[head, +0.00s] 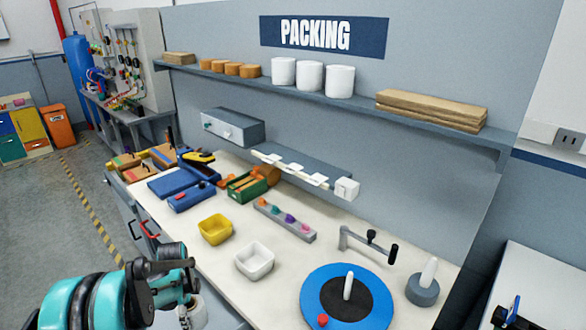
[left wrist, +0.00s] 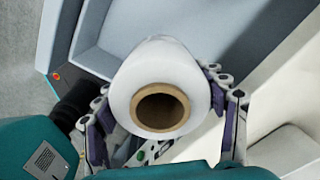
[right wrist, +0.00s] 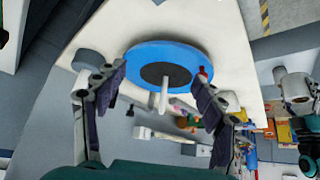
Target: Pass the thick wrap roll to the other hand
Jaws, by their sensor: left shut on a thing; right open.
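The thick wrap roll (left wrist: 162,80) is white with a brown cardboard core, its open end facing the left wrist camera. My left gripper (left wrist: 165,112) is shut on it, with a finger on each side. In the head view the left gripper (head: 182,288) is at the bottom left, in front of the bench, and part of the white roll (head: 195,314) shows below it. My right gripper (right wrist: 162,95) is open and empty in the right wrist view, its fingers wide apart. The roll cannot be made out between the right fingers.
The bench (head: 205,275) carries a blue turntable (head: 318,286) with an upright white post, a grey-based spindle (head: 424,288), a yellow bin (head: 215,229) and a white bin (head: 254,261). Boxes and tools crowd its far left. A shelf (head: 360,105) above holds rolls and flat cardboard.

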